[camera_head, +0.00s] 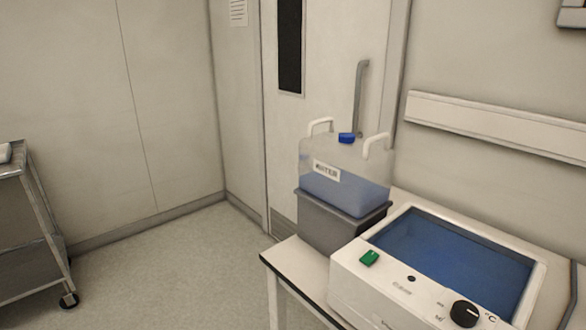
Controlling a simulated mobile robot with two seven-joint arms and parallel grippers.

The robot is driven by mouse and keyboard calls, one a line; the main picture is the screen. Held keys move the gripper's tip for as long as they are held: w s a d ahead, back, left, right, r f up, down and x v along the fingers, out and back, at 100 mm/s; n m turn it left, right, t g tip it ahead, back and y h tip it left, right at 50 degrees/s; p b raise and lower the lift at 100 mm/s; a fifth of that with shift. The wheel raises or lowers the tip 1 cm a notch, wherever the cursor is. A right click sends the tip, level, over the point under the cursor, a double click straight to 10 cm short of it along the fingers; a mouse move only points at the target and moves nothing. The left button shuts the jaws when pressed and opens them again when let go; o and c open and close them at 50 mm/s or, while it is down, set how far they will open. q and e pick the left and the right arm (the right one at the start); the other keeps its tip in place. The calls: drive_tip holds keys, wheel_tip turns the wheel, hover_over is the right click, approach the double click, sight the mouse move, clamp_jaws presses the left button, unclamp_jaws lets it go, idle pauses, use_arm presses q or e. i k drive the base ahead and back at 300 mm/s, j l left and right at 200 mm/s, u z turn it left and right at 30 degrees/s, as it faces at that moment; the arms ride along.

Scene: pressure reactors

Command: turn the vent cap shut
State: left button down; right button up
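A clear water container (345,173) with a label and two white handles stands on a grey block on the table. It is partly filled with blue-tinted liquid. A blue cap (346,138) sits on its top between the handles. The frame does not show clearly whether the cap is open or shut, and I cannot tell if it is the vent cap. Neither of my grippers is in view.
The grey block (325,222) stands on the white table (297,265). A water bath (375,285) with a green switch (369,258) and a black knob (465,313) is at right. A metal cart (45,226) stands at left. The floor between is clear.

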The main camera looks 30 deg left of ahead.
sight(346, 138)
drive_tip(key=i+j+u, duration=0.1)
drive_tip(key=u, duration=0.7)
drive_tip(key=k+j, duration=0.15)
drive_tip(key=k, duration=0.15)
drive_tip(key=i+j, duration=0.6)
drive_tip(key=i+j+z, duration=0.25)
drive_tip(key=j+z, duration=0.3)
